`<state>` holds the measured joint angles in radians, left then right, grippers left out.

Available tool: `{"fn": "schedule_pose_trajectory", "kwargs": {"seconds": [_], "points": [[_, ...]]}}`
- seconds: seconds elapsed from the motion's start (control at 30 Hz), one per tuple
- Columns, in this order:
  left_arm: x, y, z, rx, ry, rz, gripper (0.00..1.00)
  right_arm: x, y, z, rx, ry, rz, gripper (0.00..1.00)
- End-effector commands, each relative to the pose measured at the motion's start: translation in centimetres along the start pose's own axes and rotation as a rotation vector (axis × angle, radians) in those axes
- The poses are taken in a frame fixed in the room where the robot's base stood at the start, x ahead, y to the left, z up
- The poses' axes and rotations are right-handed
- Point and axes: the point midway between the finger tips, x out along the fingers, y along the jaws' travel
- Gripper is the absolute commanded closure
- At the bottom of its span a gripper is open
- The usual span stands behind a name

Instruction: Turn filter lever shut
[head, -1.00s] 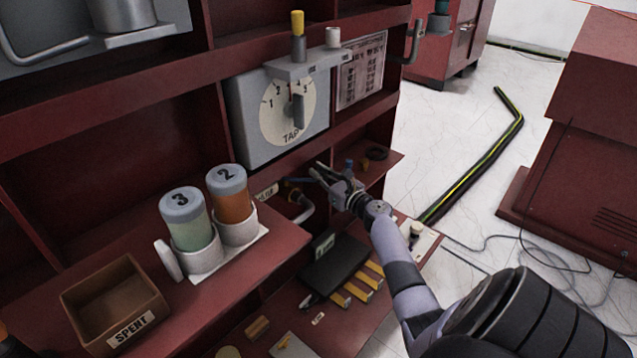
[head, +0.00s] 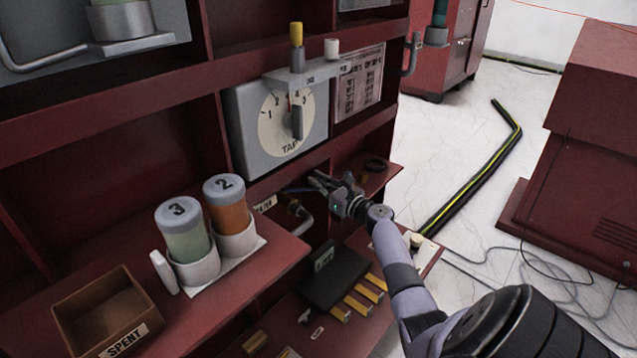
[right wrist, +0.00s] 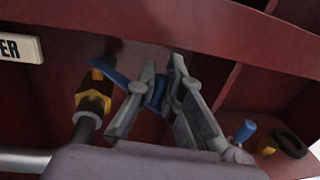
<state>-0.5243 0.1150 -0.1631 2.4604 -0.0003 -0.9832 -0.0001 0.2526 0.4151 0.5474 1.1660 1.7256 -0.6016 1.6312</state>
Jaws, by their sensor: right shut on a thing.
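The filter lever is a blue handle on a brass valve fitting (head: 294,207) under the shelf, beside the FILTER label (head: 265,203). In the right wrist view the blue lever (right wrist: 110,74) reaches from above the brass fitting (right wrist: 94,97) to my right gripper (right wrist: 163,75). Its blue end lies between the two fingers, which are shut on it. In the head view my right gripper (head: 318,182) is at the right end of the lever (head: 297,190), below the tap dial. Its fingers partly cover the lever end. My left gripper is not in view.
The grey tap box (head: 245,130) is above the gripper. Two numbered canisters, orange (head: 230,208) and green (head: 185,235), stand at left near the SPENT box (head: 95,300). A dark case (head: 335,275) lies below.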

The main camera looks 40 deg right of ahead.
Motion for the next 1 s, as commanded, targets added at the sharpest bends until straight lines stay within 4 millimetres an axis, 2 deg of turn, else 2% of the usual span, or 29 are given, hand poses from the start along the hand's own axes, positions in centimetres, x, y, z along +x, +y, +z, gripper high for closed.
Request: {"fn": "schedule_pose_trajectory", "kwargs": {"seconds": [0.07,0.1,0.4,0.77,0.87,1.0], "points": [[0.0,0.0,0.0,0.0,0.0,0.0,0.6,0.0,0.0,0.0,0.001,-0.001,0.001,1.0],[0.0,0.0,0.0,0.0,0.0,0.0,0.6,0.0,0.0,0.0,0.001,-0.001,0.001,0.9],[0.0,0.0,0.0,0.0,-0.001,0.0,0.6,0.0,0.0,0.0,0.0,-0.001,0.0,0.7],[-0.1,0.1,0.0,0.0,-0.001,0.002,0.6,-0.4,0.0,-0.1,0.0,0.001,0.0,0.7],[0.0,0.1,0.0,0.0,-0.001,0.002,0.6,-1.4,0.0,-0.1,-0.001,0.001,-0.001,0.7],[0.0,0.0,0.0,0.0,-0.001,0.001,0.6,-4.1,0.0,-0.2,-0.002,0.003,-0.001,0.7]]}}
